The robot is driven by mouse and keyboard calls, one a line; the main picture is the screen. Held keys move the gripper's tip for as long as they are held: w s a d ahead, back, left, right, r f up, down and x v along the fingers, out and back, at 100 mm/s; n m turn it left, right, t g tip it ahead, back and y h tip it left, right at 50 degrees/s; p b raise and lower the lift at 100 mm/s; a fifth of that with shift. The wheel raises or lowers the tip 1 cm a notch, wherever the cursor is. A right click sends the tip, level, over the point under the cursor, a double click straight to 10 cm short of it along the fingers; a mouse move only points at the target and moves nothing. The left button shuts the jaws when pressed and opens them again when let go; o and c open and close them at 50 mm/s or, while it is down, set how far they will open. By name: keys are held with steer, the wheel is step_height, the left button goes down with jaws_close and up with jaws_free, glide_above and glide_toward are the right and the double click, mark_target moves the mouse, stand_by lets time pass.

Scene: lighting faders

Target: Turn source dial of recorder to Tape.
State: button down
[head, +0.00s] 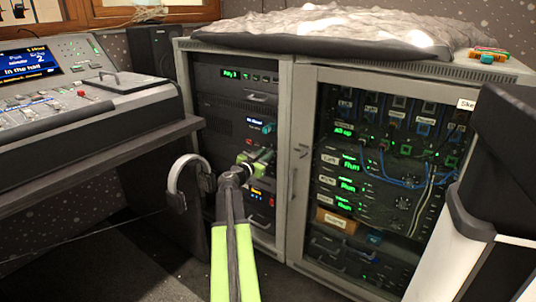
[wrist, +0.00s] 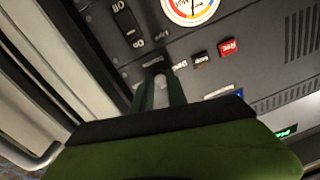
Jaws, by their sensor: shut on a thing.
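The recorder's dark front panel (wrist: 262,58) fills much of the wrist view, with a round white-faced meter (wrist: 190,8), a red button (wrist: 229,47) marked Rec and a dark button (wrist: 200,58). My gripper (wrist: 162,82) is against this panel, its two narrow fingers shut on the source dial. The dial is mostly hidden between the fingertips, so its pointer direction cannot be read. In the head view my gripper (head: 262,158) reaches the left rack, and the arm hides part of the recorder.
Headphones (head: 183,178) hang just left of my arm. The grey rack frame (head: 298,170) stands right of my gripper, beside a second rack with blue cables (head: 385,178). A mixing desk (head: 85,110) is at the left. A silver handle (wrist: 38,157) shows in the wrist view.

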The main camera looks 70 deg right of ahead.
steer(key=shift+s+n, duration=0.15)
steer(key=shift+n, duration=0.15)
steer(key=n, duration=0.7)
steer(key=n+g+p, duration=0.1)
steer(key=n, duration=0.7)
steer(key=shift+n+y, duration=0.3)
steer(key=shift+y, duration=0.1)
stand_by(0.4)
